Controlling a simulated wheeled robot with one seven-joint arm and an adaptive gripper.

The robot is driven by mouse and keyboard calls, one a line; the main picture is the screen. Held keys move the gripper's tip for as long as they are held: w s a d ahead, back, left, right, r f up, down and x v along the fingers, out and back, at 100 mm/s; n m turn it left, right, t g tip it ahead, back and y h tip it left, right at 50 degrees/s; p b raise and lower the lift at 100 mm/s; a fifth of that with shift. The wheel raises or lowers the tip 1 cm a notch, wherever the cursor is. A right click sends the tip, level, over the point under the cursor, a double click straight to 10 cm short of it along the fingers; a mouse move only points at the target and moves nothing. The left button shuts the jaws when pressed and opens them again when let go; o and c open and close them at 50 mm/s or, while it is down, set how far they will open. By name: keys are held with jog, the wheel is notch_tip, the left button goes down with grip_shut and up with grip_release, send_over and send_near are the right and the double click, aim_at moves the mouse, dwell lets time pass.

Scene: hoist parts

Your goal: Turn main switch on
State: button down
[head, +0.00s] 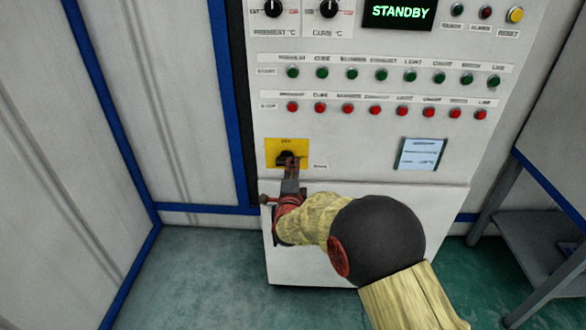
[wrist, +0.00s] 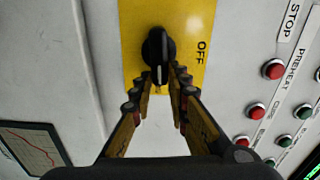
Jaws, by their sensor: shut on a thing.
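The main switch is a black rotary knob (head: 286,157) on a yellow plate (head: 272,147), low on the left of the white control cabinet. In the wrist view the black knob (wrist: 156,50) stands on the yellow plate (wrist: 189,18), with the word OFF to its right. A white mark shows on the knob's lower end in that view. My gripper (head: 291,167) reaches the knob from below in the head view. In the wrist view my gripper (wrist: 158,80) has its two fingers on either side of the knob's lower end, shut on it.
The cabinet display (head: 401,11) reads STANDBY. Rows of green buttons (head: 382,75) and red buttons (head: 374,110) are above the switch. A white label panel (head: 420,153) is to its right. A grey metal table (head: 535,245) stands at the right. Green floor is clear at the left.

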jog(key=shift+f+m, duration=0.25)
jog(key=shift+m, duration=0.25)
jog(key=c, duration=1.7)
grip_release()
jog(key=shift+s+r, duration=0.1)
jog(key=s, duration=1.1)
jog(key=shift+s+a, duration=0.2)
jog(key=shift+s, duration=0.2)
